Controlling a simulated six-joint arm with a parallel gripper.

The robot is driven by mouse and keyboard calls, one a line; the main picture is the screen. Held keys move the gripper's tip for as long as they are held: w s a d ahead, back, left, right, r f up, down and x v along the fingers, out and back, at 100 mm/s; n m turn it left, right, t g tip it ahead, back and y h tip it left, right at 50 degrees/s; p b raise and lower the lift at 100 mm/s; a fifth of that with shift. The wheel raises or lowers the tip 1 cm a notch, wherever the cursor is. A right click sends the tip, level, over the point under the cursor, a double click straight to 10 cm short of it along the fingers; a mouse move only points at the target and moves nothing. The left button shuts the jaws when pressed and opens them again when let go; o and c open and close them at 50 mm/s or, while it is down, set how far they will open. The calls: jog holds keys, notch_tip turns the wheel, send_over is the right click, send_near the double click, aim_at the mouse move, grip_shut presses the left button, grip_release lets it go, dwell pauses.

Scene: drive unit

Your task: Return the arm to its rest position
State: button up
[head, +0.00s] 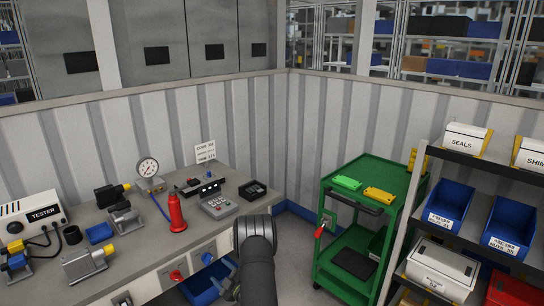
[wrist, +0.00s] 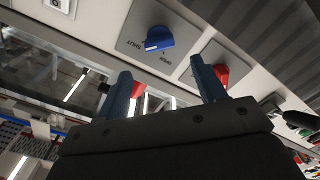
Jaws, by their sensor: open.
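My arm (head: 256,262) reaches up from the bottom middle of the head view, in front of the bench's right end. My gripper (wrist: 165,87) shows in the wrist view with its two blue fingers spread apart and nothing between them. In the head view the gripper is mostly hidden by the arm. In the wrist view a blue knob (wrist: 158,39) on a labelled plate lies just beyond the fingers. A red knob (wrist: 222,74) is partly hidden behind the right finger; I cannot tell if they touch.
The bench front carries a red knob (head: 176,275) and a blue knob (head: 207,257). A blue bin (head: 205,286) sits below. A green cart (head: 350,245) and shelf rack (head: 490,172) stand right. Some floor is clear between.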

jog(key=x, duration=0.8)
jog(key=shift+a+f, duration=0.1)
jog(key=shift+n, duration=0.9)
jog(key=v, duration=1.7)
jog(key=m, duration=0.6)
send_near(209, 261)
jog(key=w+a+f, duration=0.1)
jog(key=w, duration=0.2)
jog(key=shift+w+a+m, duration=0.6)
jog(key=shift+w+a, duration=0.05)
jog(key=shift+a, duration=0.3)
